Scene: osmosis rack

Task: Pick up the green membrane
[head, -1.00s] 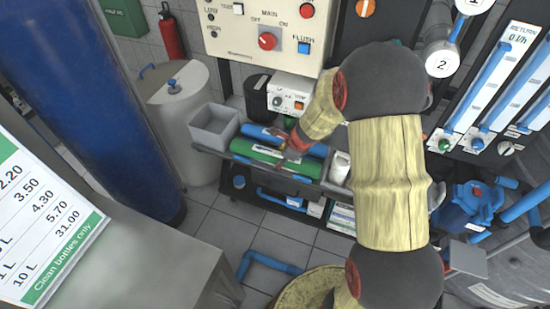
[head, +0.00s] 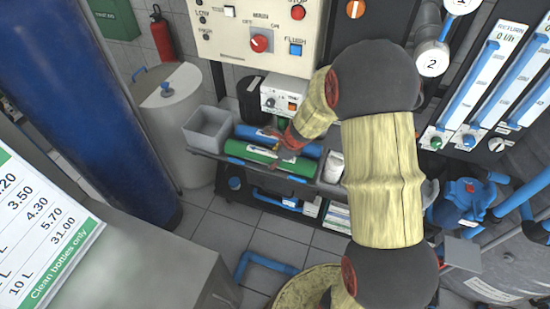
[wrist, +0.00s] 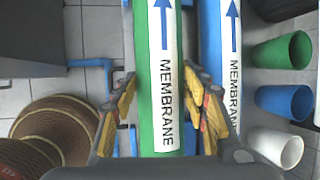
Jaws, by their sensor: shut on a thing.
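The green membrane (head: 262,157) is a long green tube with a white label reading MEMBRANE. It lies lengthwise on the dark rack shelf (head: 205,153) in the head view. My gripper (head: 285,154) comes down on it from above. In the wrist view the green membrane (wrist: 146,60) runs between the two yellow-padded fingers of my gripper (wrist: 160,82), which are shut on its sides. I cannot tell whether it is clear of the shelf. A blue membrane (wrist: 208,35) lies parallel, close to the right finger.
A grey bin (head: 208,128) stands at the shelf's left end. A white cup (head: 333,166) is at its right end. Green (wrist: 281,51), blue (wrist: 284,101) and white (wrist: 275,147) cups line the wrist view's right side. A control panel (head: 245,35) is above the shelf.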

